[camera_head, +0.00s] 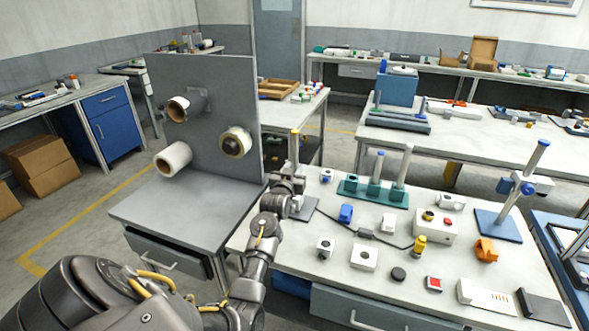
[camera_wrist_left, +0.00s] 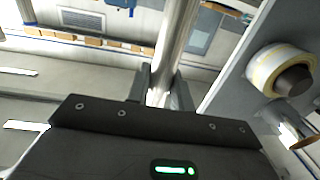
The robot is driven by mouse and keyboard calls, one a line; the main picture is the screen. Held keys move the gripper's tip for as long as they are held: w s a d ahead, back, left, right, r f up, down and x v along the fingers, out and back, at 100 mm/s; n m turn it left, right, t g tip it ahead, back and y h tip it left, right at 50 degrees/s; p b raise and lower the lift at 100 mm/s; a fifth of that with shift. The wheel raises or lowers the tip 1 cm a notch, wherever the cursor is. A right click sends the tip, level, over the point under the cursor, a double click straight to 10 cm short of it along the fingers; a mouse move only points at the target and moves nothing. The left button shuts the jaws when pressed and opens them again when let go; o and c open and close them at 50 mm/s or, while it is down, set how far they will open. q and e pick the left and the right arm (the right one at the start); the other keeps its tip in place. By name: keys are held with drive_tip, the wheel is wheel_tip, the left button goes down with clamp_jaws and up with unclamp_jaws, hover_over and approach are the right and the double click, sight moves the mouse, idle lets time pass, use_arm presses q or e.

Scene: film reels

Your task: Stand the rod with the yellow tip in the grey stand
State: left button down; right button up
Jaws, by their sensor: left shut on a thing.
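The rod with the yellow tip (camera_head: 294,152) stands about upright at the left edge of the white worktable, its yellow tip uppermost. My left gripper (camera_head: 290,184) is shut on it below the tip. In the left wrist view the metal rod (camera_wrist_left: 176,45) runs between the two fingers (camera_wrist_left: 160,92). The grey stand (camera_head: 305,209) is a flat plate on the table, directly under and beside my left gripper. The gripper hides the rod's lower end, so I cannot tell whether it sits in the stand. My right gripper is not in view.
A green rack (camera_head: 372,194) with other rods stands to the right of the grey stand. A grey upright panel (camera_head: 215,120) with tape rolls rises close on the left.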

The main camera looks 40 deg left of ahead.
use_arm(q)
drive_tip(key=shift+f, duration=0.55)
drive_tip(key=c, duration=1.1)
unclamp_jaws()
drive_tip(key=shift+c, duration=0.2)
drive_tip(key=shift+f, duration=0.1)
drive_tip(key=shift+s+d, duration=0.1)
drive_tip(key=shift+s, duration=0.05)
drive_tip(key=b+v, duration=0.2)
drive_tip(key=v, duration=0.8)
drive_tip(key=shift+s, duration=0.3)
drive_tip(key=shift+d, duration=0.1)
